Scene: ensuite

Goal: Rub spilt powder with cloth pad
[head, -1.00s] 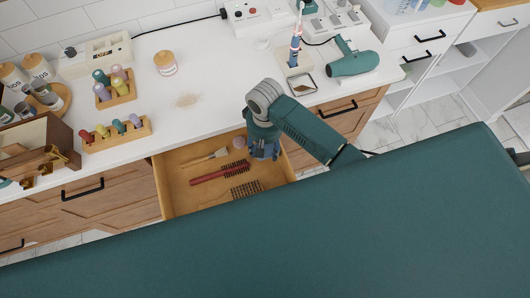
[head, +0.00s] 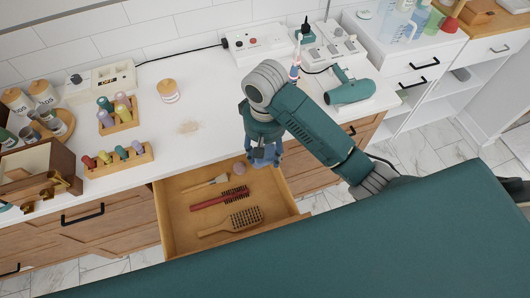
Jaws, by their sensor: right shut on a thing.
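The spilt powder (head: 188,127) is a small pale tan patch on the white countertop. My right gripper (head: 263,160) points down over the back right part of the open drawer (head: 170,228). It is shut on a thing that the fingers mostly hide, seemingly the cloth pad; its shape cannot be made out. The gripper is to the right of the powder and nearer the front. My left gripper is not in view.
A hairdryer (head: 350,92) lies right. Counter around the powder is clear.

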